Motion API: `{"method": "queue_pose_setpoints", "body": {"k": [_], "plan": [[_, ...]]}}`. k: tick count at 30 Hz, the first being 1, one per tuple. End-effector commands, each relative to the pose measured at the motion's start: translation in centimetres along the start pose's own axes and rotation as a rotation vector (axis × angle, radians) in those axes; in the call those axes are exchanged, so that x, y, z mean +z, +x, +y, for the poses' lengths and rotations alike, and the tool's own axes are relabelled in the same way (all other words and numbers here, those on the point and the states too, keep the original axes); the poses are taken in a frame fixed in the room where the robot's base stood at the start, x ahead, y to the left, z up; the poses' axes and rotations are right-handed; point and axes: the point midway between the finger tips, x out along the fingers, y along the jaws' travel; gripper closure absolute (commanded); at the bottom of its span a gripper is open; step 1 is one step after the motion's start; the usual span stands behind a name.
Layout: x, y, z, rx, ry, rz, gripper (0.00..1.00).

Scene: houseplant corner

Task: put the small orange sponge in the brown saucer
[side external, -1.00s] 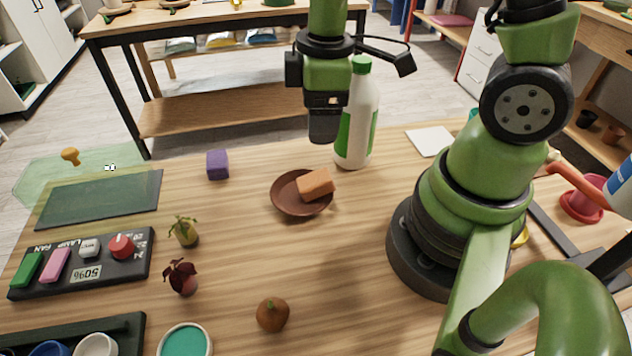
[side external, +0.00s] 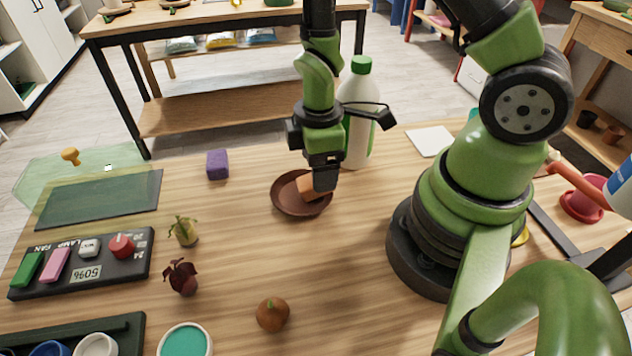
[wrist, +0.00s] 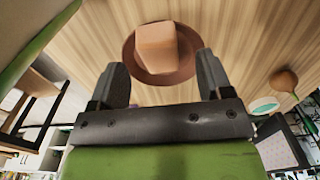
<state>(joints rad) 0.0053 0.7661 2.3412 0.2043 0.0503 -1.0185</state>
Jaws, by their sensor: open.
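The small orange sponge (side external: 309,187) rests in the brown saucer (side external: 285,206) on the wooden table, toward the saucer's right side. My gripper (side external: 325,184) is low over the saucer and hides part of the sponge in the side view. In the wrist view the two fingers (wrist: 162,80) stand apart. The sponge (wrist: 157,44) shows ahead of and between them, with the saucer (wrist: 150,76) beneath it.
A white and green bottle (side external: 358,112) stands close behind my gripper. A purple block (side external: 217,165) lies left of the saucer. Small plants (side external: 184,232), a brown round fruit-like thing (side external: 272,314) and a control panel (side external: 80,262) are at the front left. The table between is clear.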

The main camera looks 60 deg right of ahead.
Motion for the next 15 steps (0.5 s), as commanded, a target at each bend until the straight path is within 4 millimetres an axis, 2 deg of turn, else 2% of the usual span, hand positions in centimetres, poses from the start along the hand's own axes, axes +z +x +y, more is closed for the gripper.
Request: {"method": "queue_pose_setpoints", "body": {"k": [15], "plan": [[0.0, 2.6, 0.1, 0.001, -0.001, -0.003, 0.28]]}}
